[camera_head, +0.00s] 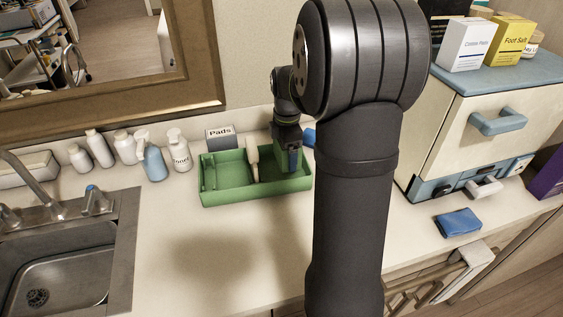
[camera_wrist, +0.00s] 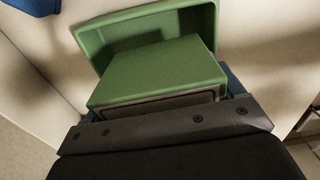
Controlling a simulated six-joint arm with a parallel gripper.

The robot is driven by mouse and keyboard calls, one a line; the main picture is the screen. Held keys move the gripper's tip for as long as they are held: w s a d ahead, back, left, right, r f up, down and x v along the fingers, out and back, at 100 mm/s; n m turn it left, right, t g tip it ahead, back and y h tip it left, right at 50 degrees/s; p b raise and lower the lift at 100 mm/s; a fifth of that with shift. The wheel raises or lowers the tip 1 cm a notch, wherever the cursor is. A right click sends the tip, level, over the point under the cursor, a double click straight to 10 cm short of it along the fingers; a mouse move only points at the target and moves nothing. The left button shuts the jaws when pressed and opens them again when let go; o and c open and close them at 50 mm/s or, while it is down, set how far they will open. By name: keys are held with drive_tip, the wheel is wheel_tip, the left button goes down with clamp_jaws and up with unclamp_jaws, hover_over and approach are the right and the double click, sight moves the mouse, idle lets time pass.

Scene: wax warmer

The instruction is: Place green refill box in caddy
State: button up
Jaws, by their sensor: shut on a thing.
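The green caddy (camera_head: 228,196) stands on the counter. Its right-hand part lies under my gripper (camera_head: 288,150), which is shut on the green refill box. In the wrist view, the green refill box (camera_wrist: 158,70) sits between the jaws of my gripper (camera_wrist: 165,105). The caddy's green wall (camera_wrist: 205,20) shows just beyond and below the box. In the head view the box is mostly hidden by the gripper and arm. I cannot tell whether the box touches the caddy floor.
A pale upright item (camera_head: 253,160) stands at the caddy's middle. A Pads box (camera_head: 220,137) and several bottles (camera_head: 180,150) stand behind and left. A sink (camera_head: 65,250) is at left, a white cabinet (camera_head: 450,130) at right. The counter in front is clear.

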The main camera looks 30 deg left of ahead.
drive_tip(key=shift+s+a+f, duration=0.1)
drive_tip(key=shift+a+f, duration=0.35)
drive_tip(key=shift+a, duration=0.35)
drive_tip(key=shift+f, duration=2)
drive_tip(key=shift+f, duration=0.1)
drive_tip(key=o, duration=0.9)
drive_tip(key=shift+c, duration=0.2)
wheel_tip(320, 180, up, 12)
drive_tip(key=shift+r, duration=0.15)
drive_tip(key=shift+f, duration=4.4)
drive_tip(key=shift+f, duration=0.1)
